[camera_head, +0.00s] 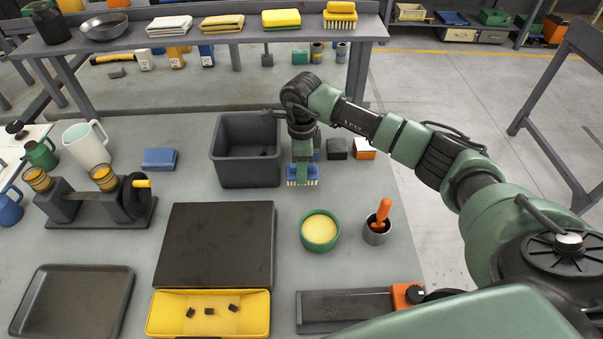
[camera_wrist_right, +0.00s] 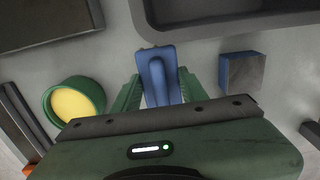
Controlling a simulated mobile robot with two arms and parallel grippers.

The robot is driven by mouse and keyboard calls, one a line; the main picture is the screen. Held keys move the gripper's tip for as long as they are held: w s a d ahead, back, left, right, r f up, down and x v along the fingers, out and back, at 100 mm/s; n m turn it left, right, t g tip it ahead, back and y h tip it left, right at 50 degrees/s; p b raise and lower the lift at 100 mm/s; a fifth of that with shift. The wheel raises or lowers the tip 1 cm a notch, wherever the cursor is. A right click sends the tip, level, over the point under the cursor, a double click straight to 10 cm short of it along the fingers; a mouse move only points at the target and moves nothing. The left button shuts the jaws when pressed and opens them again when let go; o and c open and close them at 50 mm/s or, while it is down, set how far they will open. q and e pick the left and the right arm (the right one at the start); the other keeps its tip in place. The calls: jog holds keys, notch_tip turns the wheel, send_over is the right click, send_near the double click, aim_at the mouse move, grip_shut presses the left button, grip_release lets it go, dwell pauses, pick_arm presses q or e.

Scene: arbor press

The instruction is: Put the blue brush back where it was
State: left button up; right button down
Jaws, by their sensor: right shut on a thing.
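The blue brush (camera_head: 303,173), with pale bristles pointing down, is held by my right gripper (camera_head: 302,163) to the right of the grey bin. In the right wrist view the blue brush (camera_wrist_right: 159,78) sits between the two green fingers of my right gripper (camera_wrist_right: 160,92), which are shut on it. The bristles are near the table top; I cannot tell whether they touch it. My left gripper is not in view.
The grey bin (camera_head: 231,179) stands just left of the brush. A dark block (camera_head: 337,149) and an orange-and-white block (camera_head: 364,147) lie to its right. A green bowl (camera_head: 320,242), a metal cup (camera_head: 376,236) and a dark plate (camera_head: 215,244) are nearer. A shelf (camera_head: 200,40) runs behind.

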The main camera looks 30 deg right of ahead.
notch_tip(320, 180, down, 3)
jog(key=shift+f+p, duration=0.2)
jog(key=shift+p, duration=0.2)
jog(key=shift+f, duration=0.15)
jog(key=c, duration=1.2)
grip_release()
jog(key=shift+f, duration=0.15)
jog(key=o, duration=0.4)
jog(key=shift+o, duration=0.2)
jog(key=shift+r, duration=0.2)
